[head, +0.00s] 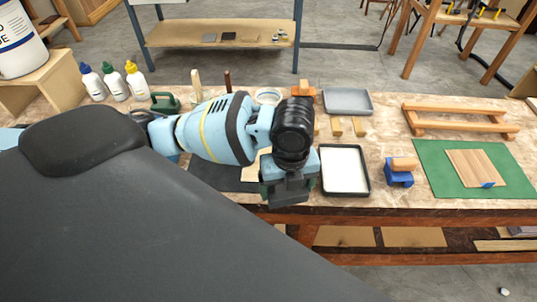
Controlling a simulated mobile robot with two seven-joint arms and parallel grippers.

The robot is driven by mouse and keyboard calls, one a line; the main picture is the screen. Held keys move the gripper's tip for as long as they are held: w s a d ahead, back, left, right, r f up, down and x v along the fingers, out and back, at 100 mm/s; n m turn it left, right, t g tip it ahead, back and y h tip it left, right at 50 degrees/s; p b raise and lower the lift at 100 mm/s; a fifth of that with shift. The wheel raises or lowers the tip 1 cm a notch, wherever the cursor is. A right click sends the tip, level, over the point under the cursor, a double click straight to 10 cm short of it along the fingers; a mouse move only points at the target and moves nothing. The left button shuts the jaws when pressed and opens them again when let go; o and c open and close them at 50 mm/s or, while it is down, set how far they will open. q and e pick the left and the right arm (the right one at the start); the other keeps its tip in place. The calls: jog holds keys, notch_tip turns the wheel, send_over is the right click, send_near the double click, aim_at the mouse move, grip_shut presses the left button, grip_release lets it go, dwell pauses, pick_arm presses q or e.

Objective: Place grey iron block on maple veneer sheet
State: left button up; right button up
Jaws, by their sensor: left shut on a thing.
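My left gripper (289,192) hangs over the bench's front part, pointing down, left of the white-filled tray. It is shut on a dark grey block, which looks like the grey iron block (288,186); the dark fingers blend with it, so its outline is hard to tell. Behind and left of the gripper, a pale sheet (250,173), perhaps the maple veneer sheet, shows in part near a dark mat (212,174). My arm hides most of that area. My right gripper is not in view.
A black-rimmed tray (366,180) stands just right of the gripper. Further right are a blue-and-wood block (399,172), a green mat (432,174) with a striped wooden board (476,168), and a wooden rack (460,119). Several bottles (113,82) stand at the back left.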

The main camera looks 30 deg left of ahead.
pick_arm(q)
jog(key=shift+d+f+m, duration=0.1)
jog(key=shift+f+m, duration=0.05)
jog(key=shift+m, duration=0.55)
jog(key=shift+d+f+m, duration=0.1)
jog(key=shift+f+m, duration=0.05)
jog(key=shift+m, duration=0.55)
jog(key=shift+w+a, duration=0.1)
send_near(268, 151)
jog(key=s+d+f, duration=0.2)
jog(key=s+d, duration=0.1)
jog(key=shift+s+f+b, duration=0.1)
jog(key=shift+s+b, duration=0.15)
jog(key=shift+b, duration=0.05)
jog(key=shift+w+a, duration=0.3)
jog(key=shift+a, duration=0.1)
jog(key=shift+w+a+f, duration=0.1)
jog(key=shift+f, duration=1.7)
jog(key=shift+f, duration=0.15)
